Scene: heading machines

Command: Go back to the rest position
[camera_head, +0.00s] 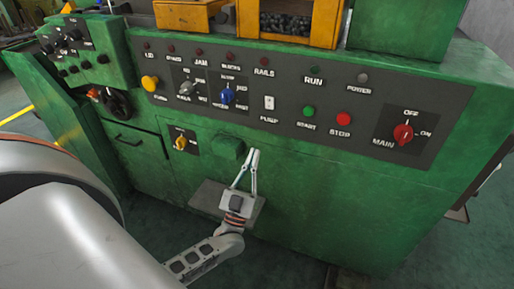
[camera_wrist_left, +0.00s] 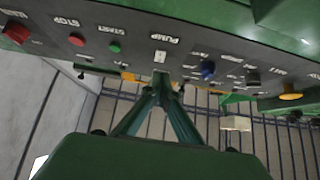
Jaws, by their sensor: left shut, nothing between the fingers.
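My left gripper (camera_head: 253,156) is in front of the green machine (camera_head: 330,195), below the dark control panel (camera_head: 290,122). Its fingers come together at the tips and hold nothing. In the left wrist view the closed fingers (camera_wrist_left: 161,88) point toward the panel, near the white pump switch (camera_wrist_left: 160,56), which appears upside down. The pump switch also shows in the head view (camera_head: 269,103), above the fingertips. I cannot tell whether the fingers touch the machine. My right gripper is in neither view.
The panel carries a red main knob (camera_head: 403,133), a red stop button (camera_head: 344,119), a green start button (camera_head: 308,111), a blue knob (camera_head: 226,96) and a yellow button (camera_head: 150,83). A small grey ledge (camera_head: 207,196) sits behind my gripper. A yellow bin (camera_head: 322,22) with dark parts is above.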

